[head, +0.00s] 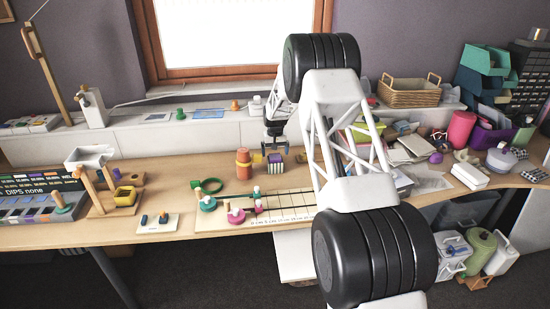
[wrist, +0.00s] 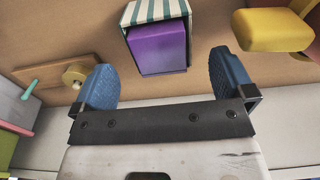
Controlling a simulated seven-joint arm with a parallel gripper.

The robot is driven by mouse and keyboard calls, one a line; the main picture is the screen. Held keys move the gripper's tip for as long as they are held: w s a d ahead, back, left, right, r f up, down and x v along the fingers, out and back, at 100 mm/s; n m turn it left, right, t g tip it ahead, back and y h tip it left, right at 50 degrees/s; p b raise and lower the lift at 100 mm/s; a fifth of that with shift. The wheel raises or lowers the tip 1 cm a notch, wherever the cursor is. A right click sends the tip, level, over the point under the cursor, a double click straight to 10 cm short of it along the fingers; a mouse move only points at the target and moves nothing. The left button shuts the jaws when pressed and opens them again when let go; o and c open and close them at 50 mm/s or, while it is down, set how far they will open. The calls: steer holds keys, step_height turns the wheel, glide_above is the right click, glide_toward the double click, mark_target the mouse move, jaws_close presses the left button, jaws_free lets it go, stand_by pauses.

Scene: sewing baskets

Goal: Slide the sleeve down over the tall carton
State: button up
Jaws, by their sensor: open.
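A purple tall carton (head: 275,158) stands on the desk below my gripper. A green-and-white striped sleeve (wrist: 156,11) surrounds it, with the purple face of the carton (wrist: 160,47) showing inside or above the sleeve's edge. I cannot tell how far down the carton the sleeve sits. My gripper (head: 275,147) is open and empty above the carton. In the wrist view its two blue fingers (wrist: 163,75) are spread wider than the carton and sleeve, which lie just beyond the fingertips. No finger visibly touches either one.
An orange and yellow stacked piece (head: 243,164) stands close to the left of the carton, and yellow pieces (wrist: 276,29) show at the right in the wrist view. A green ring (head: 209,187) and a pegged board (head: 285,207) lie nearby. Clutter fills the desk's right side.

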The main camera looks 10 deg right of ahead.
steer(key=shift+r, duration=1.65)
steer(key=shift+s+r, duration=0.3)
steer(key=shift+r, duration=0.2)
steer(key=s+d+r+t, duration=0.1)
steer(key=s+r, duration=1.3)
steer(key=s, duration=0.3)
steer(key=s+d+r, duration=0.1)
steer(key=s+r, duration=1.3)
steer(key=s, duration=0.3)
steer(key=s+d+f+t, duration=0.1)
steer(key=s, duration=3.8)
steer(key=shift+t, duration=0.3)
